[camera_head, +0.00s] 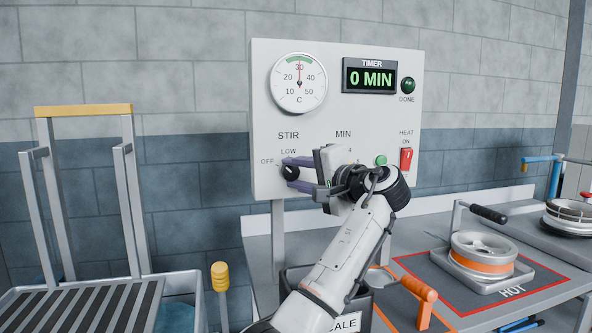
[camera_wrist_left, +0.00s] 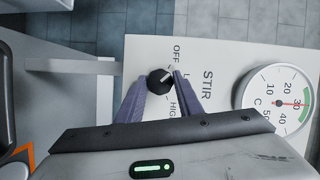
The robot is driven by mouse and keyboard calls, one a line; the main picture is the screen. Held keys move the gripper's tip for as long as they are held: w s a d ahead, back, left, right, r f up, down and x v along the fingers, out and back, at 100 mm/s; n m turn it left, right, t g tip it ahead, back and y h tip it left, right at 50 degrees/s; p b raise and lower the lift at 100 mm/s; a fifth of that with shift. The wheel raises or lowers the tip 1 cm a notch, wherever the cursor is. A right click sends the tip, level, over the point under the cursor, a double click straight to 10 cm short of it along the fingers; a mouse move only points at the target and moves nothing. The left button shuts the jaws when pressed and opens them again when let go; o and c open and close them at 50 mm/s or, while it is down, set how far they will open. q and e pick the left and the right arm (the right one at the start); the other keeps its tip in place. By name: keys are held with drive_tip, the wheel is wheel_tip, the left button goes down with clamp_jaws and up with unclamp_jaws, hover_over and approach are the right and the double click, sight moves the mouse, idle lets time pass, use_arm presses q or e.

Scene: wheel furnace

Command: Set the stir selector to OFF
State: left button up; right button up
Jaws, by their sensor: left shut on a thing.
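The stir selector is a round black knob (camera_head: 290,172) on the left of the pale control panel (camera_head: 345,115), under the STIR label. OFF is to its left, LOW above it; HIGH shows in the wrist view. My left gripper (camera_head: 286,174) has its two purple-grey fingers on either side of the knob and is shut on it. In the left wrist view the knob (camera_wrist_left: 160,81) sits between the fingertips. Its white mark points up and right there, roughly between OFF and LOW; the partly hidden LOW label makes this hard to read exactly. My right gripper is not in view.
The panel also has a dial gauge (camera_head: 299,84), a timer (camera_head: 370,77) reading 0 MIN, and a red heat switch (camera_head: 406,159). My left arm hides part of the MIN control. A pan-like wheel (camera_head: 482,252) stands on the HOT mat at right; a metal rack (camera_head: 88,200) stands left.

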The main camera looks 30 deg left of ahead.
use_arm(q)
drive_tip(key=shift+r+n+h+p, duration=0.1)
drive_tip(key=shift+n+h+p, duration=0.5)
drive_tip(key=shift+n, duration=1)
drive_tip(key=shift+h, duration=0.3)
drive_tip(key=o, duration=1)
drive_tip(key=shift+o, duration=0.2)
drive_tip(key=shift+s+d, duration=0.1)
